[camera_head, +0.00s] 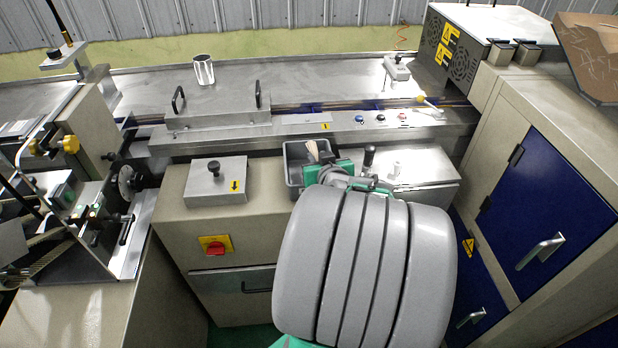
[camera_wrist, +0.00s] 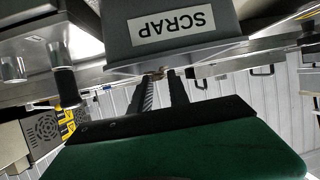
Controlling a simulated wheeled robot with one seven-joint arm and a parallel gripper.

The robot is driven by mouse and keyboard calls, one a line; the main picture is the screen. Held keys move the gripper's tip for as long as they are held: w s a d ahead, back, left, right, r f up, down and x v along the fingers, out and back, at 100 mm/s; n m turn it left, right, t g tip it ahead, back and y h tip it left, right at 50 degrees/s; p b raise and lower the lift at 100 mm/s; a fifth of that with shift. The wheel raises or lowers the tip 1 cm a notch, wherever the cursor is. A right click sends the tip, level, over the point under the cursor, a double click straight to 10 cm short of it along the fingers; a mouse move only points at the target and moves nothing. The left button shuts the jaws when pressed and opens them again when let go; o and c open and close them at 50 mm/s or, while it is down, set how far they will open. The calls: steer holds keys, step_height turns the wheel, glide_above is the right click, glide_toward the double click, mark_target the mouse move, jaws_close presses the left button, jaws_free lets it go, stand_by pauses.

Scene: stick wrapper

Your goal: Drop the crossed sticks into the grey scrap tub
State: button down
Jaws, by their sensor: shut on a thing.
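The grey scrap tub (camera_head: 293,172) sits on the machine's front ledge, and its SCRAP label shows upside down in the wrist view (camera_wrist: 174,26). My gripper (camera_wrist: 163,78) is shut at the tub's side in that view. In the head view my gripper (camera_head: 325,166) is at the tub's right part, partly hidden by my arm. A pale tan thing, seemingly the crossed sticks (camera_head: 312,150), shows at the tub's opening by my gripper. Only a small brownish bit shows between the fingertips in the wrist view. I cannot tell how the sticks cross.
A grey box with a black knob (camera_head: 215,182) stands left of the tub. A black-topped lever (camera_head: 369,157) and a small white cylinder stand close on its right. A metal cup (camera_head: 204,70) stands on the bench behind. A blue-doored cabinet (camera_head: 545,200) bounds the right.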

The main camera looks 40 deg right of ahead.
steer(key=c, duration=1.2)
jaws_free()
steer(key=shift+o, duration=0.2)
steer(key=v, duration=0.7)
steer(key=shift+s+a, duration=0.2)
steer(key=shift+s, duration=0.15)
steer(key=shift+r, duration=0.15)
